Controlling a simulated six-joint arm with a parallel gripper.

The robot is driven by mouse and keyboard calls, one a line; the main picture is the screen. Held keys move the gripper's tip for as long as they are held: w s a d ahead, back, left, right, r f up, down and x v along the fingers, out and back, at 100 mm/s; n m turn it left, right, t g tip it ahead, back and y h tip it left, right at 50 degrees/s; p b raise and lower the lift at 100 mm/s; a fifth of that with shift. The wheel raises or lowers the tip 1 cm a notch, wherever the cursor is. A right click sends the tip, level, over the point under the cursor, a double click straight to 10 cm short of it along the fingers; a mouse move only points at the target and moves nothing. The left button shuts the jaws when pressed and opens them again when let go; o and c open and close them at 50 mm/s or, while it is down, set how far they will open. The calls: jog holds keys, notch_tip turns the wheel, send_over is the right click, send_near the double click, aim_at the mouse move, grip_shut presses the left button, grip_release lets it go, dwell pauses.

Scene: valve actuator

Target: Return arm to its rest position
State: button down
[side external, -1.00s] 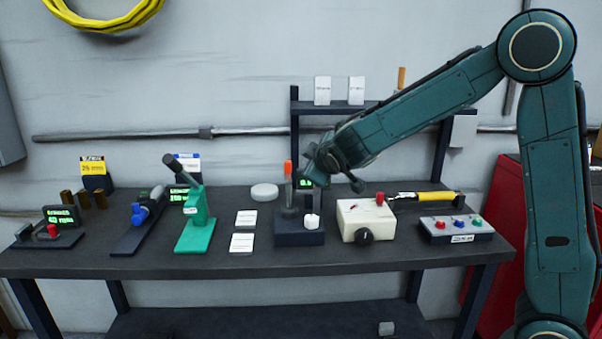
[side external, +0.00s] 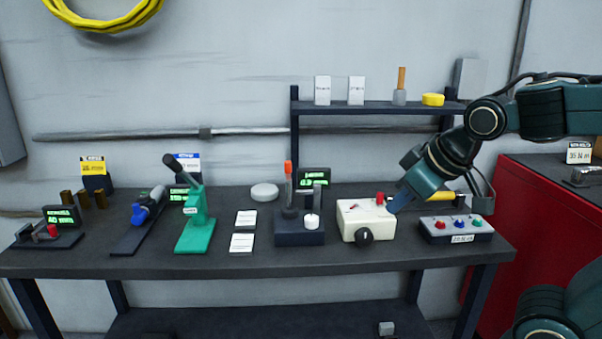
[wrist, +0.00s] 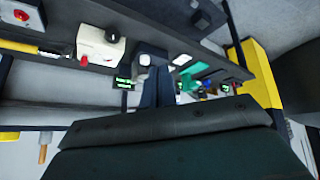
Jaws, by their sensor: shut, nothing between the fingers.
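My gripper (side external: 397,202) points down and left at the right end of the bench, in front of or beside the white control box (side external: 366,222); I cannot tell whether they touch. Its fingers look shut with nothing held. In the wrist view the closed fingers (wrist: 153,62) point toward the bench, which appears upside down. The box, with its black knob and red button, also shows there (wrist: 100,45). My arm is folded back to the right.
The button panel (side external: 456,229) and a yellow-handled tool (side external: 436,196) lie close to my wrist. A shelf (side external: 370,107) stands behind. A dark stand with an orange-tipped lever (side external: 299,226) and a green press (side external: 196,225) are further left. A red cabinet (side external: 510,225) is at right.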

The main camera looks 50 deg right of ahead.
jog(key=s+a+f+g+y, duration=0.1)
jog(key=s+a+f, duration=0.15)
jog(key=s, duration=0.55)
jog(key=w+d+r+m, duration=0.3)
jog(key=w+r, duration=0.1)
jog(key=w, duration=0.6)
jog(key=w+d+r+m, duration=0.2)
jog(key=w+d+r, duration=0.1)
jog(key=w, duration=0.7)
jog(key=w+d+f+m, duration=0.2)
jog(key=w+d, duration=0.5)
jog(key=w, duration=0.1)
jog(key=w+d+f+m+t, duration=0.1)
jog(key=w+d+m, duration=0.2)
jog(key=w+d, duration=0.4)
jog(key=shift+w+d+f+t+h, duration=0.15)
jog(key=shift+w+f+t+h, duration=0.2)
jog(key=shift+w, duration=0.2)
